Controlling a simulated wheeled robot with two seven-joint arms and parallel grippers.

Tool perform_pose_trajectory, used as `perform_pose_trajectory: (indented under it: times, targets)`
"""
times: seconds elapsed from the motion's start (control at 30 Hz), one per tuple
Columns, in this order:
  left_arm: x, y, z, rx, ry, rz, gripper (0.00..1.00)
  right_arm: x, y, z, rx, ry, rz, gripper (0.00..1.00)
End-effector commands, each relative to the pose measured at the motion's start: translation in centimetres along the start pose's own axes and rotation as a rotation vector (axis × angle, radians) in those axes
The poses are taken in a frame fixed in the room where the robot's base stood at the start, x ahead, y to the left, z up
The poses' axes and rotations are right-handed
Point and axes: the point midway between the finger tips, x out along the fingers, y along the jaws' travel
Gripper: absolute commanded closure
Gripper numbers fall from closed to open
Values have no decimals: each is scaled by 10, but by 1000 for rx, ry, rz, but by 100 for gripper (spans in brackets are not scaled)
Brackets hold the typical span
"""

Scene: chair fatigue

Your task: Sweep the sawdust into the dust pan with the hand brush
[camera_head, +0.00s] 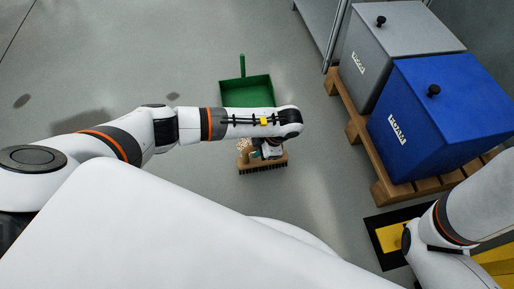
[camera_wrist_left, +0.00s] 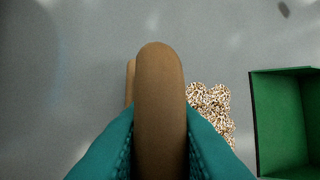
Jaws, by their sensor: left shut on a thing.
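The green dust pan (camera_head: 246,92) lies on the floor with its handle pointing away; it also shows at the right of the left wrist view (camera_wrist_left: 284,122). The brown hand brush (camera_head: 264,166) has dark bristles and is near the floor on my side of the pan. My left gripper (camera_head: 268,150) is shut on the brush's rounded wooden handle (camera_wrist_left: 160,105), between teal finger pads. The sawdust (camera_wrist_left: 212,108), a speckled tan pile, lies between brush and pan; a little of it shows in the head view (camera_head: 243,145), partly hidden by my arm. My right gripper is out of view.
A wooden pallet (camera_head: 357,130) at the right carries a grey box (camera_head: 385,45) and a blue FOAM box (camera_head: 440,115). A yellow and black floor marking (camera_head: 391,238) is at lower right. The floor left of the pan is clear.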

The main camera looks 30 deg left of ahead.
Motion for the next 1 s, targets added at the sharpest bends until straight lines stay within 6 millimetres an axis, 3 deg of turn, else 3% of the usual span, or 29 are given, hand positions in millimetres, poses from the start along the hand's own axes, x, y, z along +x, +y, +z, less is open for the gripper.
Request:
perform_pose_trajectory:
  times: [1.0]
  targets:
    - [12,3,-5,0,0,0,100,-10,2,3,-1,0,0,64]
